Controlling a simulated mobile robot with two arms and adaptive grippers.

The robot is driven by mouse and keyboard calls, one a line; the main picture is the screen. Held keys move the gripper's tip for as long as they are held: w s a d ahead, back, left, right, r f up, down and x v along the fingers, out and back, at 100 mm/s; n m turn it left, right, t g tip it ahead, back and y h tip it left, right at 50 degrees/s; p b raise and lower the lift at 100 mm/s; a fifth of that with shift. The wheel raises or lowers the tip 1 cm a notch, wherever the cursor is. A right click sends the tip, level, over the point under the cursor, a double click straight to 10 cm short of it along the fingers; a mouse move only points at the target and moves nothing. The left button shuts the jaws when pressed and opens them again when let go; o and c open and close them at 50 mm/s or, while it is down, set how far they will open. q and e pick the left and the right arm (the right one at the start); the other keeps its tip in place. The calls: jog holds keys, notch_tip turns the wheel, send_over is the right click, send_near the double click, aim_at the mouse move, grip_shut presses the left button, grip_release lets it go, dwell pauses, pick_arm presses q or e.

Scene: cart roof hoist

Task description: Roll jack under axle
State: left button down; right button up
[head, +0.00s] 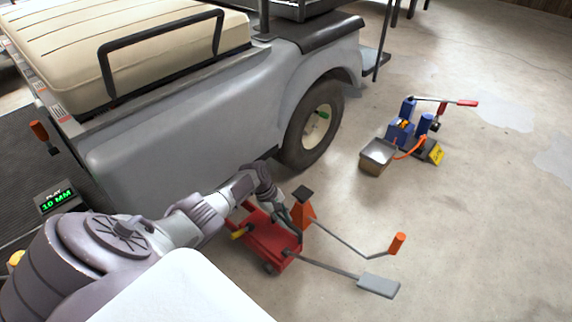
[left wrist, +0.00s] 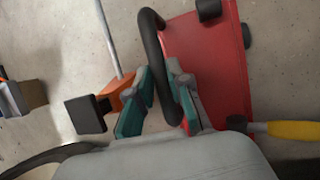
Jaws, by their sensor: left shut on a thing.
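A red floor jack (head: 270,240) stands on the concrete beside the grey cart (head: 180,125), near its rear wheel (head: 312,122). It has an orange lifting post with a dark square pad (head: 303,192), a grey pedal (head: 378,286) and a crank rod with an orange grip (head: 398,243). My left gripper (head: 286,212) is at the jack. In the left wrist view its teal fingers (left wrist: 158,100) are shut on the jack's black bar handle (left wrist: 153,50), beside the red body (left wrist: 205,60). The axle is hidden by the cart body. My right gripper is not in view.
A display reading 10 MM (head: 56,201) stands at the left.

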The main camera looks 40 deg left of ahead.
pick_arm(q)
jog(key=shift+s+f, duration=0.1)
jog(key=shift+s, duration=0.05)
jog(key=c, duration=1.1)
grip_release()
jog(key=v, duration=0.7)
jog(key=shift+r, duration=0.3)
jog(key=shift+a, duration=0.1)
